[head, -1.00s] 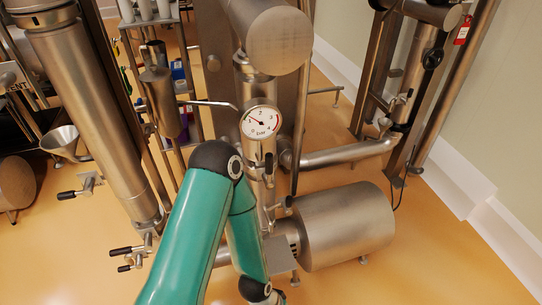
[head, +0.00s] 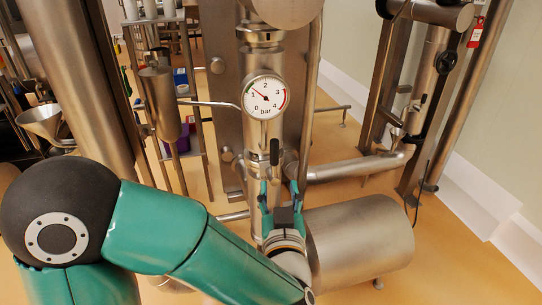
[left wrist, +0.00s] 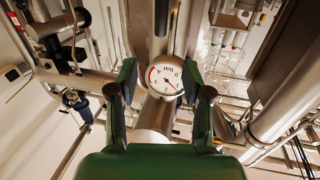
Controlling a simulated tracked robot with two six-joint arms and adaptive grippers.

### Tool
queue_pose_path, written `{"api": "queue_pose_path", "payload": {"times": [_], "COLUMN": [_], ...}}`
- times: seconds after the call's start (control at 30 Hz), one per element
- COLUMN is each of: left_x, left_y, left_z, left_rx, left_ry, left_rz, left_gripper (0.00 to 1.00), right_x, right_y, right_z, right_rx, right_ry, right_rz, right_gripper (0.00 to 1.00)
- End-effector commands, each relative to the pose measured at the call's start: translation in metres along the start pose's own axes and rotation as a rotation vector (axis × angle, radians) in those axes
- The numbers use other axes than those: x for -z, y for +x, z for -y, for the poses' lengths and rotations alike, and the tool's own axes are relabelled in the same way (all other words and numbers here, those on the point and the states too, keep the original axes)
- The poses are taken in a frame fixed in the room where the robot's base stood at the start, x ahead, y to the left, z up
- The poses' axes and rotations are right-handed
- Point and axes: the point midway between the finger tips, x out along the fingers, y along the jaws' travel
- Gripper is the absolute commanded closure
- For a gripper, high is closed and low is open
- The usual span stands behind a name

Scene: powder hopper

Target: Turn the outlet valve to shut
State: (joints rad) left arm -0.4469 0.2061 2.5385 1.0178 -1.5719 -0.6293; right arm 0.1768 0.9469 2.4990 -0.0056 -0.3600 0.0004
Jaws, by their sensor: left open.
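The outlet valve's black handle (head: 274,152) stands upright on the steel pipe below the round pressure gauge (head: 265,97) in the head view. My left gripper (head: 281,188) is open just below the handle, its fingers pointing up and apart. I cannot tell its exact distance from the handle. In the left wrist view the open left gripper (left wrist: 158,72) frames the gauge (left wrist: 165,78), which appears upside down. A black handle (left wrist: 161,17) shows at the top centre there. Nothing is between the fingers. The valve body is partly hidden. My right gripper is not in view.
A large steel cylinder (head: 362,243) lies on the floor at right of the gripper. A horizontal pipe (head: 355,167) runs behind it. A thin steel canister (head: 159,105) and a funnel (head: 43,122) are at left. Open orange floor lies between the stands.

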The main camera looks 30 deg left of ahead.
Motion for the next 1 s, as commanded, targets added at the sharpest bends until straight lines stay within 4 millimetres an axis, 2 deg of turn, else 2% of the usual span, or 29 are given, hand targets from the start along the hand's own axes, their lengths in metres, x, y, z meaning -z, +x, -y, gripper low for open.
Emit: {"api": "queue_pose_path", "payload": {"times": [0.23,0.3,0.7,0.83,1.0], "left_x": [0.008,0.002,0.002,0.002,0.001], "left_y": [0.026,0.040,0.126,0.146,0.162], "left_z": [0.002,0.002,0.002,0.001,0.001], "left_rx": [0.010,0.010,0.006,0.004,0.002], "left_ry": [0.005,-0.002,-0.001,-0.001,-0.001], "left_rz": [0.002,0.002,0.000,0.000,0.001], "left_gripper": [0.51,0.51,0.51,0.51,0.51], "right_x": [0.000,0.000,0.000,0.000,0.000], "right_y": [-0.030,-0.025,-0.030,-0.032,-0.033], "right_z": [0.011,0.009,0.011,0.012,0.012], "right_rx": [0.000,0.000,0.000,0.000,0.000], "right_ry": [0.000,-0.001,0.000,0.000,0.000], "right_rz": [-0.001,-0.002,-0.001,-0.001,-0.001], "right_gripper": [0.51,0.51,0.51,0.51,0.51]}}
